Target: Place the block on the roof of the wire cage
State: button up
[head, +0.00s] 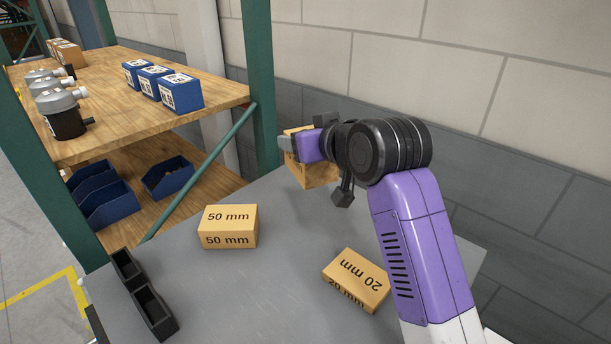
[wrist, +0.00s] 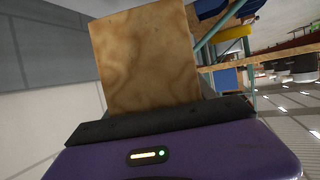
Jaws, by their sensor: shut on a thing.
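My gripper (head: 292,146) is shut on a plain wooden block (head: 318,174) and holds it toward the back of the grey table. Part of the block is hidden behind my gripper and wrist in the head view. The block's broad, grained face (wrist: 145,58) fills the middle of the wrist view, above a dark gripper edge (wrist: 160,118). I cannot tell from the head view whether the block touches the table. No wire cage can be made out in either view.
On the grey table (head: 255,290) lie a 50 mm block (head: 228,227) and a 20 mm block (head: 356,280). A black two-part holder (head: 143,293) sits at the left edge. A shelf (head: 120,130) with blue boxes (head: 181,93) stands left; a wall (head: 480,130) runs behind.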

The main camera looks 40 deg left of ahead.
aim_at(311, 176)
notch_tip(311, 176, down, 9)
jog(key=shift+f+p, duration=0.15)
jog(key=shift+p, duration=0.55)
jog(key=shift+f, duration=0.15)
jog(key=o, duration=1.7)
jog(key=shift+r, duration=0.2)
jog(key=shift+s+d, duration=0.15)
jog(key=shift+d, duration=0.1)
jog(key=b+v, duration=0.2)
jog(key=v, duration=0.9)
jog(key=shift+s+d, duration=0.15)
jog(key=shift+s, duration=0.05)
